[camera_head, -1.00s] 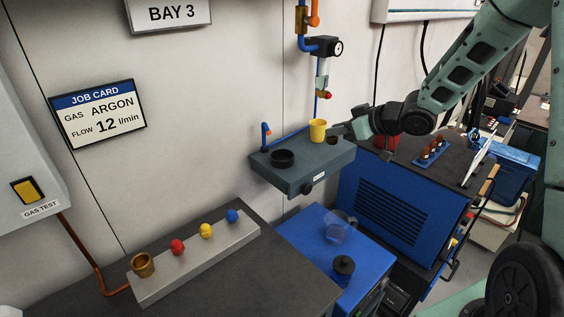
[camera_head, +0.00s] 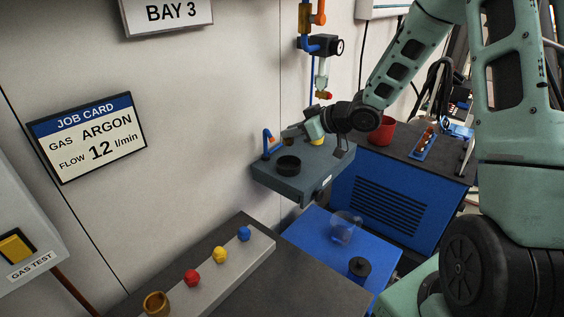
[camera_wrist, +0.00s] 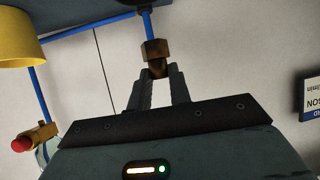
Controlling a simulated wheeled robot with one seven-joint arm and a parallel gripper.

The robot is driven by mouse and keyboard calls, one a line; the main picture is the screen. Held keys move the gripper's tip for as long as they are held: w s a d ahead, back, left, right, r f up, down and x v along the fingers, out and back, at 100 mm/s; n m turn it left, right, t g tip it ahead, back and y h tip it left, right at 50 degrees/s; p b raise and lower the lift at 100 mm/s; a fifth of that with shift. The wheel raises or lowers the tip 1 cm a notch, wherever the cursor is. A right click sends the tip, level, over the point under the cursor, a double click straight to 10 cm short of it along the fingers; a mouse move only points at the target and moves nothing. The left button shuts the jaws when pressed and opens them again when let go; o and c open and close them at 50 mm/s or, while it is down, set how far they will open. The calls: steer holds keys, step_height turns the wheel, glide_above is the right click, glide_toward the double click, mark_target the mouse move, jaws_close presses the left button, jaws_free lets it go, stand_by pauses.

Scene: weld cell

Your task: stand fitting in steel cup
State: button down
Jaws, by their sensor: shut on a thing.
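A small brown brass-coloured fitting (camera_wrist: 155,54) is held between the two dark fingertips of my gripper (camera_wrist: 157,76) in the wrist view. In the head view my gripper (camera_head: 296,140) is above the grey wall shelf (camera_head: 306,184), behind and above a dark round open cup (camera_head: 288,165). I cannot tell whether this cup is steel. The fitting is apart from the cup, and is too small in the head view to judge its tilt. A yellow cup (camera_head: 317,141) stands on the shelf, largely hidden by my gripper; it also shows in the wrist view (camera_wrist: 22,36).
A blue pipe stub (camera_head: 267,142) rises at the shelf's left rear, close to my gripper. Below are a translucent container (camera_head: 346,228) and a black knobbed object (camera_head: 359,268) on a blue surface. A red cup (camera_head: 382,132) stands behind my arm.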

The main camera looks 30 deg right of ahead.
step_height(320, 180, down, 8)
steer(key=shift+f+p, duration=0.1)
steer(key=shift+p, duration=0.25)
steer(key=shift+f, duration=0.15)
steer(key=c, duration=1.3)
jaws_free()
